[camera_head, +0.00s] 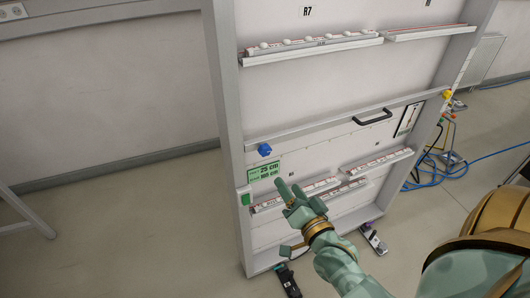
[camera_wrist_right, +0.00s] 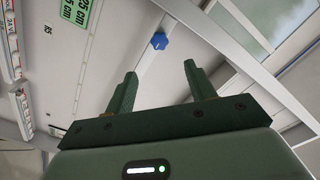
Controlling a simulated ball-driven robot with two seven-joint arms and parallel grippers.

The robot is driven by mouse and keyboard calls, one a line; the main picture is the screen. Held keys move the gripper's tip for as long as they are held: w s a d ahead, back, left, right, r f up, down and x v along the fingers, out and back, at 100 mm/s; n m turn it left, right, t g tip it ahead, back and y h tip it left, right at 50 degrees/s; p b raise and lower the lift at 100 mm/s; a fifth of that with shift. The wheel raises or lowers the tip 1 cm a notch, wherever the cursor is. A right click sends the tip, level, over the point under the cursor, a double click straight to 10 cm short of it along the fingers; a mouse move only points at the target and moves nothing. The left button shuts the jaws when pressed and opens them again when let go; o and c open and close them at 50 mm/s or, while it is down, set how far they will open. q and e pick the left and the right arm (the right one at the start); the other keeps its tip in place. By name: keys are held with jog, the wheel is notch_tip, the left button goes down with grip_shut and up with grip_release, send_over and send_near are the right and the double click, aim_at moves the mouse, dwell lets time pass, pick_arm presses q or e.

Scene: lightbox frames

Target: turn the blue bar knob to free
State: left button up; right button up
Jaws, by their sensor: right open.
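The blue bar knob (camera_head: 264,150) sits on the left part of the panel's middle rail, above a green label. It also shows in the right wrist view (camera_wrist_right: 159,41), beyond the gap between the fingers and apart from them. My right gripper (camera_head: 287,189) is below and to the right of the knob in the head view, in front of the panel. Its two fingers (camera_wrist_right: 160,82) are spread with nothing between them. Which setting the knob points to is too small to tell. My left gripper is not in view.
A green label reading 25 cm (camera_head: 264,171) is below the knob. A black handle (camera_head: 372,117) is on the rail to the right. Ledges with strips (camera_head: 312,45) stick out from the panel. Blue cables (camera_head: 440,170) lie on the floor at right.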

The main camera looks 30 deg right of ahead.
aim_at(266, 153)
jog(key=w, duration=0.4)
jog(key=w+d+b, duration=0.1)
jog(key=w, duration=0.3)
jog(key=w+d+b, duration=0.1)
jog(key=w, duration=0.4)
jog(key=shift+d+f, duration=0.1)
jog(key=shift+f, duration=0.05)
jog(key=shift+w+d, duration=0.1)
jog(key=shift+w, duration=0.35)
jog(key=c, duration=1)
